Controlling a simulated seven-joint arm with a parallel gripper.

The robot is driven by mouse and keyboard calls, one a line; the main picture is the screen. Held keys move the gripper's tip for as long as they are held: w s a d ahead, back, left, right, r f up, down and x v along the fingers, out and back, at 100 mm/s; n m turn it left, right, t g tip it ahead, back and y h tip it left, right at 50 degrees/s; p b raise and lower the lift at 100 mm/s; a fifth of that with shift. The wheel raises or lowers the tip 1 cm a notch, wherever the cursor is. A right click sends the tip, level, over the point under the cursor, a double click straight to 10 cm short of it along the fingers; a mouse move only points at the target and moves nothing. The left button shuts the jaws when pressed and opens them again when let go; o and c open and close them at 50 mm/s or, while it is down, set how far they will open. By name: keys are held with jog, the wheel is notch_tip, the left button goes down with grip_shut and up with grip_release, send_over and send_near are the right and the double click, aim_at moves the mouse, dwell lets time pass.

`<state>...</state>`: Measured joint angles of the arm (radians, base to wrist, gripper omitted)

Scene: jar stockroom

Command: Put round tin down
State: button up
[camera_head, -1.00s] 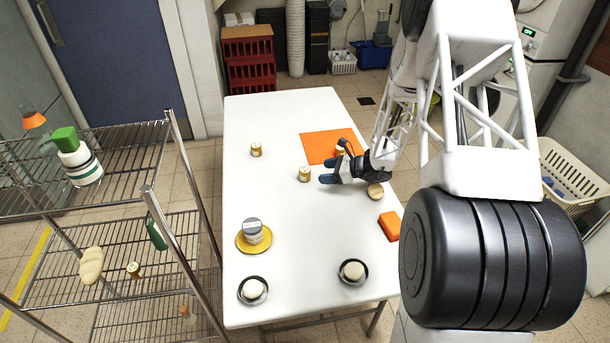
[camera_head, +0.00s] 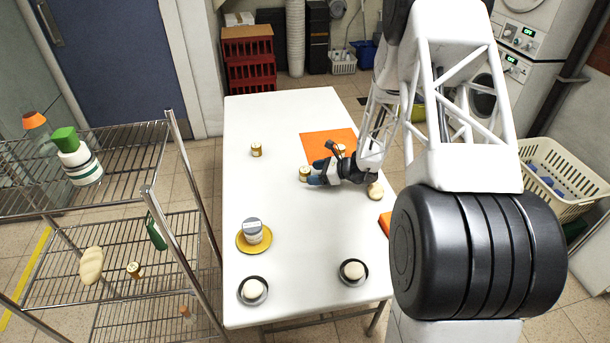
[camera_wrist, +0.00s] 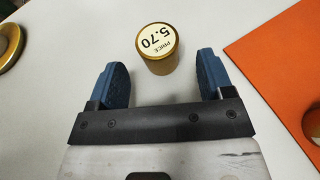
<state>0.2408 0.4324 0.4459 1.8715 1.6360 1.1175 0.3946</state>
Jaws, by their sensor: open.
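A small round gold tin (camera_head: 304,174) with a cream lid stands upright on the white table. In the wrist view the tin (camera_wrist: 158,50) shows a price label reading 5.70 on its top. My gripper (camera_head: 315,175) is low over the table at the tin's right side. In the wrist view my gripper (camera_wrist: 161,68) is open, with blue fingers spread wide. The tin is just ahead of the gap between the fingertips, and I see no finger touching it.
An orange mat (camera_head: 318,142) lies behind, with a similar tin (camera_head: 341,149) on it. Another tin (camera_head: 256,150) stands at the back left. A grey-white jar (camera_head: 253,230) stands on a yellow plate (camera_head: 240,243). Two dark bowls (camera_head: 352,281) are at the front. The table's left middle is clear.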

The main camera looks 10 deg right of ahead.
aim_at(308, 170)
jog(key=shift+x, duration=1.6)
jog(key=shift+c, duration=0.2)
jog(key=c, duration=1)
jog(key=shift+r, duration=0.15)
jog(key=shift+c, duration=0.2)
jog(key=shift+r, duration=1.7)
jog(key=s, duration=0.5)
jog(key=s+r, duration=0.1)
jog(key=s, duration=1)
jog(key=shift+r, duration=0.15)
